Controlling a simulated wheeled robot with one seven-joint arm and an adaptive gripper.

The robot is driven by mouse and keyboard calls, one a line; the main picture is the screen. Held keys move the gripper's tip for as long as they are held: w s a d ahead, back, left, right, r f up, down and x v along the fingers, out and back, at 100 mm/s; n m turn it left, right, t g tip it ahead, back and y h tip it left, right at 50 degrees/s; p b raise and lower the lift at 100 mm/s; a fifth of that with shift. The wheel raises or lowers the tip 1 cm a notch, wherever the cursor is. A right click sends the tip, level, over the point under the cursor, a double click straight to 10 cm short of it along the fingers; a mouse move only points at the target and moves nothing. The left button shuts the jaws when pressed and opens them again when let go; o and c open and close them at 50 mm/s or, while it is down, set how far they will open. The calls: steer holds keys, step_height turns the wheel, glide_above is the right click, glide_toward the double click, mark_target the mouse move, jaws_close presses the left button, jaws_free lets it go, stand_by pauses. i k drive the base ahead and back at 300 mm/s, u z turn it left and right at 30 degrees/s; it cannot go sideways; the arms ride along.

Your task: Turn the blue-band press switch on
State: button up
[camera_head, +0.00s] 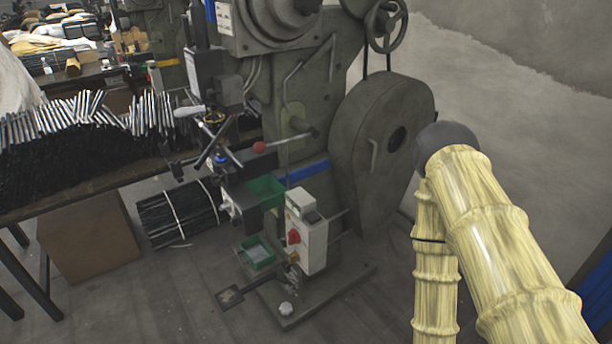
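The press with the blue band (303,173) stands in the middle of the view, a dark green-grey machine. Its blue band runs across the lower body. A pale control box (314,246) is fixed to the front below the band. A red switch (293,237) sits on the box's left face; its setting is too small to tell. My arm, in a yellowish sleeve, comes in from the right and bends at a dark joint, well apart from the switch. My gripper is not in view.
A large round wheel guard (380,140) forms the press's right side. Green trays (258,253) sit left of the box. A table with many metal rods (80,125) stands left.

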mark_target(293, 237)
steer(key=z, duration=0.7)
steer(key=k, duration=0.6)
steer(key=u, duration=1.25)
